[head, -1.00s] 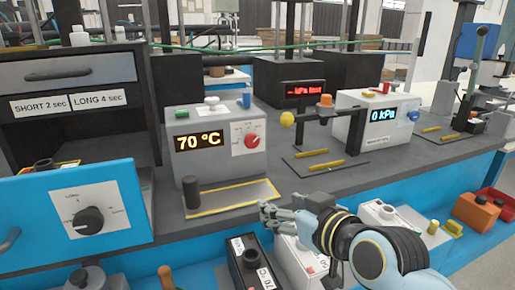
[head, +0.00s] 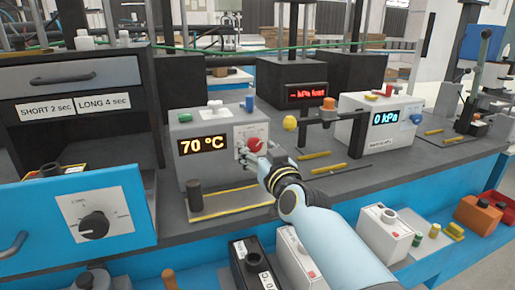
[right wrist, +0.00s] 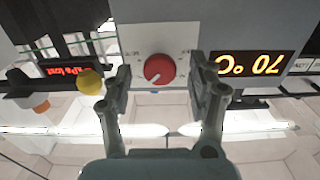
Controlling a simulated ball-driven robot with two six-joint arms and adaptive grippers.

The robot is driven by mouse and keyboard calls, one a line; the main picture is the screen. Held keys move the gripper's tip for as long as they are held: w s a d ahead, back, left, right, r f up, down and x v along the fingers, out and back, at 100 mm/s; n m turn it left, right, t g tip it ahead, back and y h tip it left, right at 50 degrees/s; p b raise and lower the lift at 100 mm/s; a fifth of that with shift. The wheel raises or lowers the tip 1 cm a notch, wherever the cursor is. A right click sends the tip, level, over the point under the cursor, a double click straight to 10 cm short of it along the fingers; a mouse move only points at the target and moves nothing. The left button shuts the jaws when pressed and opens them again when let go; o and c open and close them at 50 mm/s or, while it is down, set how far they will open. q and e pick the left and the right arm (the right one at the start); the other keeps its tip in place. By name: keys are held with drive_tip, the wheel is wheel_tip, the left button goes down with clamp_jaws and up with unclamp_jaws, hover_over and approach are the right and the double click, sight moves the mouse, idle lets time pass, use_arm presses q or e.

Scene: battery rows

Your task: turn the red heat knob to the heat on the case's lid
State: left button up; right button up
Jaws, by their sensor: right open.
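The red heat knob (head: 255,145) is on the front of a grey-white heater box (head: 187,133). The box's display (head: 203,145) reads 70 °C. In the right wrist view the knob (right wrist: 159,69) lies between the two fingers, ahead of them, with its pale pointer mark showing. My right gripper (head: 263,157) is open in front of the knob; in the right wrist view its fingers (right wrist: 163,92) stand either side, with gaps. A dark case (head: 244,262) stands at the lower front; its lid marking is cut off and hard to read. My left gripper is not in view.
A pressure box (head: 385,115) reading 0 kPa stands to the right, with a yellow ball (head: 290,123) on an arm between. A blue drawer front (head: 50,215) with a black knob (head: 93,225) juts out at left. A yellow-edged tray (head: 235,201) lies below the heater.

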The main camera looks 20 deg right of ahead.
drive_tip(key=shift+w, duration=0.35)
drive_tip(key=c, duration=1.1)
drive_tip(key=m, duration=0.4)
drive_tip(key=shift+m, duration=0.3)
drive_tip(key=m, duration=0.4)
drive_tip(key=shift+m, duration=0.3)
